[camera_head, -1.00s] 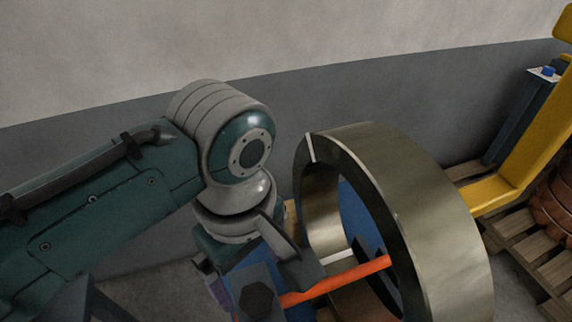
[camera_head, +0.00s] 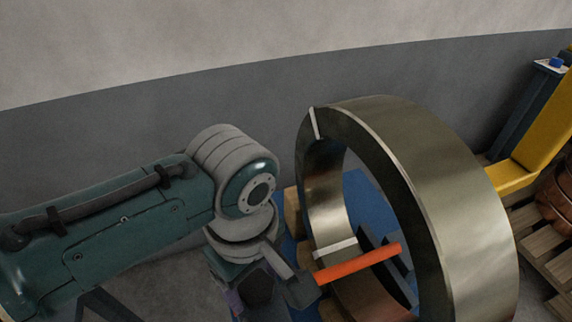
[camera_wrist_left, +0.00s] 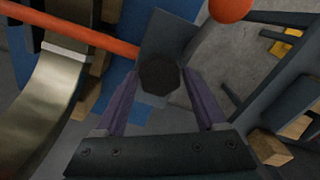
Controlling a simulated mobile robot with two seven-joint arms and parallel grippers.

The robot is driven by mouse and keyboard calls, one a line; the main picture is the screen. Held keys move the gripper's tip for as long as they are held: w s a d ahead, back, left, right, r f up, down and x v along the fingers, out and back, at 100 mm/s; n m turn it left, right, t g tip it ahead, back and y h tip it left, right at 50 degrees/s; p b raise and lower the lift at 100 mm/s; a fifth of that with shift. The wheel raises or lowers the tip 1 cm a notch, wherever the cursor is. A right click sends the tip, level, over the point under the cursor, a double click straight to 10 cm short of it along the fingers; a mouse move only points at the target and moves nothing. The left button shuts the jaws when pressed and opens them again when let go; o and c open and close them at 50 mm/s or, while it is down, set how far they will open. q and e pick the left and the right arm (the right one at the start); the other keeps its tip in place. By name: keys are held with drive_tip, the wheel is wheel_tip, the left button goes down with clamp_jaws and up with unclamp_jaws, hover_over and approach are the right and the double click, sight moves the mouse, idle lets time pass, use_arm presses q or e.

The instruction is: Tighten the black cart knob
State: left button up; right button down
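The black knob (camera_head: 256,290) sits on a dark plate of the cart, low in the head view, just below my left wrist. It also shows in the left wrist view (camera_wrist_left: 160,77) as a dark many-sided head. My left gripper (camera_wrist_left: 160,84) points at it, with one purple finger on each side of the knob. The fingers stand apart, with narrow gaps showing beside the knob; contact is not visible. In the head view my wrist and the cart parts hide most of the fingers. My right gripper is in neither view.
A large metal coil ring (camera_head: 455,200) stands upright right of the knob. An orange bar (camera_head: 358,264) reaches from the cart plate into the ring. A blue panel (camera_head: 368,205) lies behind. A yellow post (camera_head: 545,145) and wooden pallet (camera_head: 540,245) are at the right.

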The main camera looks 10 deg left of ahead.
use_arm(q)
drive_tip(key=c, duration=0.9)
drive_tip(key=shift+c, duration=0.2)
